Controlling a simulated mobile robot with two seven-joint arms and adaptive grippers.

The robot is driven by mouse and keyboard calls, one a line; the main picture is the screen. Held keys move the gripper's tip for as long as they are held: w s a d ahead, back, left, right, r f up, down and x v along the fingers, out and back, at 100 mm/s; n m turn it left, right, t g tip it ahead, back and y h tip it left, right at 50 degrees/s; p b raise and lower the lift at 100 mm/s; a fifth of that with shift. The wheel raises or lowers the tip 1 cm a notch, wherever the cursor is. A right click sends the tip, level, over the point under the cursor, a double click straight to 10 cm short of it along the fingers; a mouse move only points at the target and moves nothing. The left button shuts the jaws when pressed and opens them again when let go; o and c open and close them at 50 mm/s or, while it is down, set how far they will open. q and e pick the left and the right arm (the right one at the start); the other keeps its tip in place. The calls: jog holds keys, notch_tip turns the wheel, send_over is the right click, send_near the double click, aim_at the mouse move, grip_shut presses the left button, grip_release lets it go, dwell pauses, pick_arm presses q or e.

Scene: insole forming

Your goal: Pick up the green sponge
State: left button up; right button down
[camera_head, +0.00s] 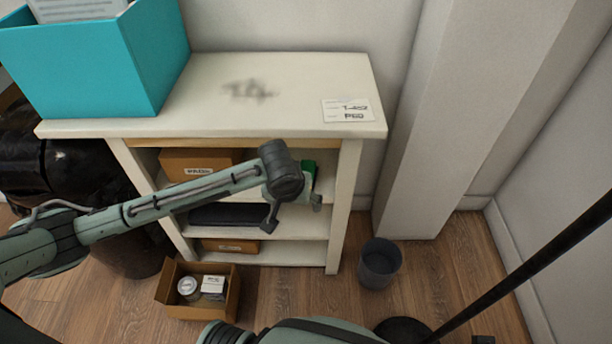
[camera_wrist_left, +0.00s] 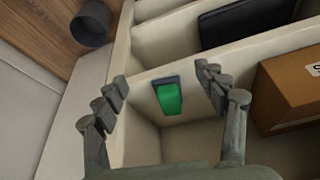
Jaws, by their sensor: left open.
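The green sponge (camera_wrist_left: 168,97) shows in the left wrist view, with a dark grey strip along one edge. It is on the top shelf of the white shelf unit, towards the unit's right side. In the head view the sponge (camera_head: 309,172) is partly hidden behind my left gripper (camera_head: 293,212). In the left wrist view my left gripper (camera_wrist_left: 160,95) is open, and the sponge appears between its two fingers, apart from both. My right gripper cannot be made out in either view.
The white shelf unit (camera_head: 358,160) has a cardboard box (camera_head: 190,162) and a dark object (camera_head: 222,215) on its shelves. A turquoise box (camera_head: 85,68) stands on top. An open carton (camera_head: 185,309) and a dark bin (camera_head: 380,264) stand on the floor.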

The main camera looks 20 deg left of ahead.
pick_arm(q)
jog(key=w+f, duration=0.1)
jog(key=w, duration=0.1)
jog(key=w+f, duration=0.2)
jog(key=w+f+b, duration=0.1)
jog(key=w, duration=0.2)
jog(key=shift+w+a+f, duration=0.1)
jog(key=shift+a+f, duration=0.2)
jog(key=shift+a, duration=0.05)
pick_arm(e)
notch_tip(320, 180, up, 3)
jog(key=shift+d, duration=0.1)
pick_arm(q)
jog(key=shift+c, duration=0.5)
jog(key=c, duration=1.1)
jog(key=shift+o, duration=0.2)
pick_arm(e)
jog(key=shift+f, duration=0.2)
pick_arm(q)
jog(key=shift+r, duration=0.1)
pick_arm(e)
jog(key=shift+w, duration=0.1)
